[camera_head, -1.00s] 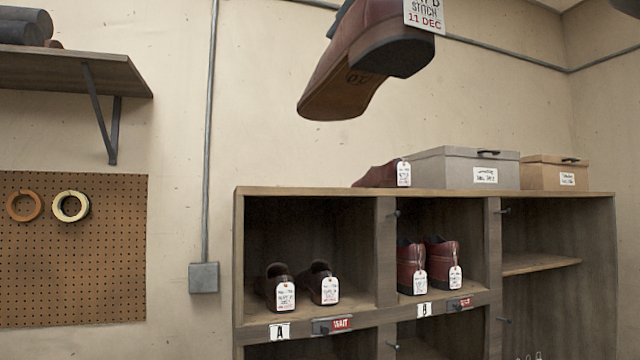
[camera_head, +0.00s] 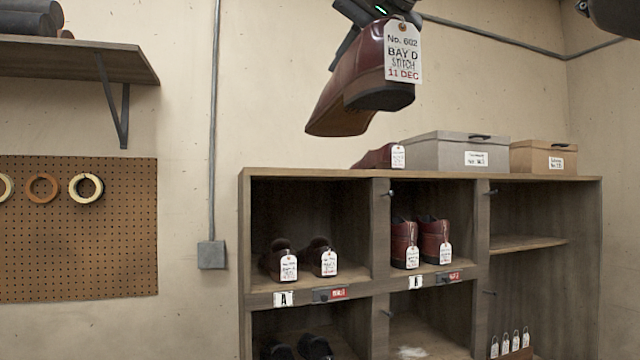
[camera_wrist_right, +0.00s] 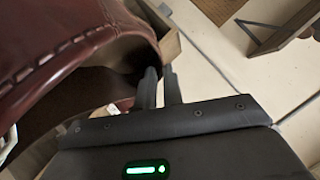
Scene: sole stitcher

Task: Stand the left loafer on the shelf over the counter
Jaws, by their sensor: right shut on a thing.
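My right gripper (camera_head: 372,12) is shut on a burgundy loafer (camera_head: 362,70) and holds it in the air at the top of the head view. The loafer's heel faces me, its toe points away to the lower left and its sole shows. A white tag reading No. 602, BAY D, STITCH, 11 DEC hangs at its heel. In the right wrist view the two fingertips (camera_wrist_right: 159,88) are close together beside the loafer's stitched opening (camera_wrist_right: 70,50). A wooden wall shelf (camera_head: 75,62) on a metal bracket is at upper left. No counter shows. My left gripper is out of view.
A wooden cubby unit (camera_head: 300,174) stands below the held loafer. On its top are another tagged burgundy shoe (camera_head: 373,157), a grey box (camera_head: 440,153) and a brown box (camera_head: 537,158). Dark rolls (camera_head: 28,20) lie on the wall shelf. A pegboard (camera_head: 80,240) hangs below.

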